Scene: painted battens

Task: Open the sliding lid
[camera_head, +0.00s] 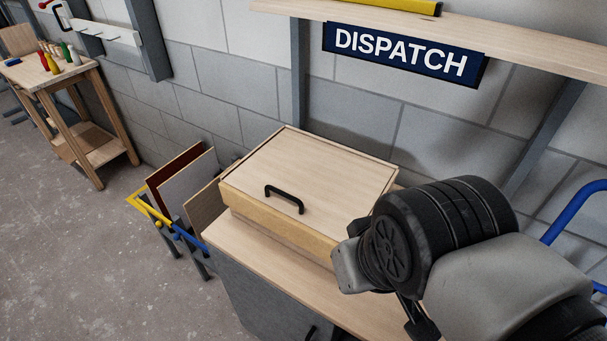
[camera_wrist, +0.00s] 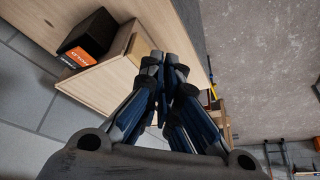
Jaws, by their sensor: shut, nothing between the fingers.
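A pale wooden box with a flat sliding lid (camera_head: 325,165) stands on the bench in the head view. The lid looks closed, lying flush within the box rim. A black bow handle (camera_head: 284,199) is fixed near the lid's front left edge. In the wrist view, my gripper (camera_wrist: 170,60) is shut and empty, with its dark fingertips together. A pale wooden surface, probably the lid (camera_wrist: 110,88), lies left of the fingers there. The handle does not show in the wrist view. In the head view my arm stands right of the box, apart from the handle, and hides the fingertips.
The bench top (camera_head: 262,246) has bare room in front of the box. A black and orange carton (camera_wrist: 88,38) sits near the box in the wrist view. Panels in a rack (camera_head: 185,180) stand left of the bench. A shelf with a DISPATCH sign (camera_head: 400,53) hangs above.

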